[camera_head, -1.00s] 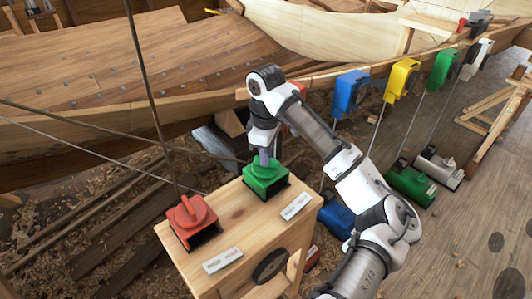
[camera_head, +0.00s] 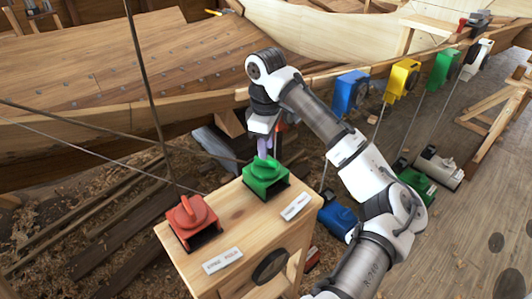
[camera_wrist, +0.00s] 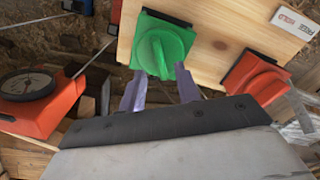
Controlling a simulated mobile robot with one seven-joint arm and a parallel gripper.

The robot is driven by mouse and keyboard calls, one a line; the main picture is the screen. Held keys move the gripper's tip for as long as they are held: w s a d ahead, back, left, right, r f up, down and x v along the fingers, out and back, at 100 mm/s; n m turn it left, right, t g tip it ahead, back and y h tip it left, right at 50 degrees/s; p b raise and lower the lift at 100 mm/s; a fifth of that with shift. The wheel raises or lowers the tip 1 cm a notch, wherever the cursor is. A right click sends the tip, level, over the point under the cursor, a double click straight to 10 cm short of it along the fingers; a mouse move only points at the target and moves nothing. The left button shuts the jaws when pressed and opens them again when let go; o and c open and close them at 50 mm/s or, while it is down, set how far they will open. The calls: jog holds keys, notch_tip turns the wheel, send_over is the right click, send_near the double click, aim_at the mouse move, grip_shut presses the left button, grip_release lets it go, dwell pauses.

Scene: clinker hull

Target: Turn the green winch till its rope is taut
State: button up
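The green winch (camera_head: 265,178) sits on the far right corner of a wooden stand, its knob uncovered. In the wrist view the green winch (camera_wrist: 163,45) is at top centre, its raised grip running nearly up and down the picture. My gripper (camera_head: 264,145) is just above it in the head view. In the wrist view my gripper (camera_wrist: 160,80) has its two pale fingers spread, tips near the knob's lower edge, holding nothing. A thin dark rope (camera_head: 120,134) runs from the left towards the green winch, bending slightly; its end there is hard to make out.
A red winch (camera_head: 194,218) stands nearby on the wooden stand (camera_head: 235,225), with white labels in front. A red box with a dial (camera_wrist: 30,100) is at left in the wrist view. The wooden hull (camera_head: 90,75) lies behind. Coloured boxes (camera_head: 402,78) hang along the right.

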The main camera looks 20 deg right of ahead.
notch_tip(320, 180, up, 10)
dwell(0.3)
jog(key=shift+r, duration=0.1)
